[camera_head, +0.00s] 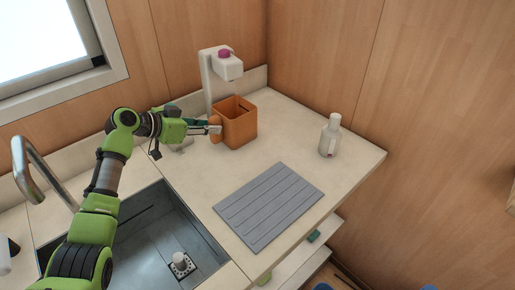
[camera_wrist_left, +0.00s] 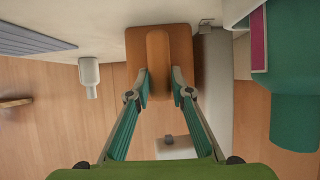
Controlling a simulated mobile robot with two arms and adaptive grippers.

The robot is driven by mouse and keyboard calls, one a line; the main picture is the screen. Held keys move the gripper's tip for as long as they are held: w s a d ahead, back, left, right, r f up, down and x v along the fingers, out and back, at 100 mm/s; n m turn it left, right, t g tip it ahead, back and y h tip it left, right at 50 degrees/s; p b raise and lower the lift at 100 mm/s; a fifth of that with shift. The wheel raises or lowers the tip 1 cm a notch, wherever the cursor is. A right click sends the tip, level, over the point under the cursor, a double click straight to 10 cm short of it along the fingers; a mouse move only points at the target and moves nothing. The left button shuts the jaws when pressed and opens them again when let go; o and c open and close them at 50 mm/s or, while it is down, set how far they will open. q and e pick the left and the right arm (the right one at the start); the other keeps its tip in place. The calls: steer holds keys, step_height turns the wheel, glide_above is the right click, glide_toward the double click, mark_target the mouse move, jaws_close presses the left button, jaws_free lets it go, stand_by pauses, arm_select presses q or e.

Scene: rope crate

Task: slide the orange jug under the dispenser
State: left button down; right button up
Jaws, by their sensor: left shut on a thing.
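The orange jug (camera_head: 238,124) stands upright on the counter, just in front of the white dispenser (camera_head: 222,66) with a pink knob on top. The dispenser's head is above and slightly behind the jug's open top. My left gripper (camera_head: 214,126) reaches in from the left and is shut on the jug's handle. In the left wrist view the jug (camera_wrist_left: 181,48) is at top centre, its handle between the two fingers of my left gripper (camera_wrist_left: 160,82). The dispenser's white body (camera_wrist_left: 216,85) shows beside it on the right. My right gripper is not in view.
A grey ribbed mat (camera_head: 268,205) lies on the counter (camera_head: 290,130) in front of the jug. A white bottle (camera_head: 330,136) stands to the right. The sink (camera_head: 150,240) and its tap (camera_head: 38,172) are at left. The counter between jug and bottle is clear.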

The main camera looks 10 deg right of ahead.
arm_select(q)
steer(key=c, duration=1.7)
jaws_free()
steer(key=shift+f, duration=0.1)
steer(key=shift+a, duration=0.1)
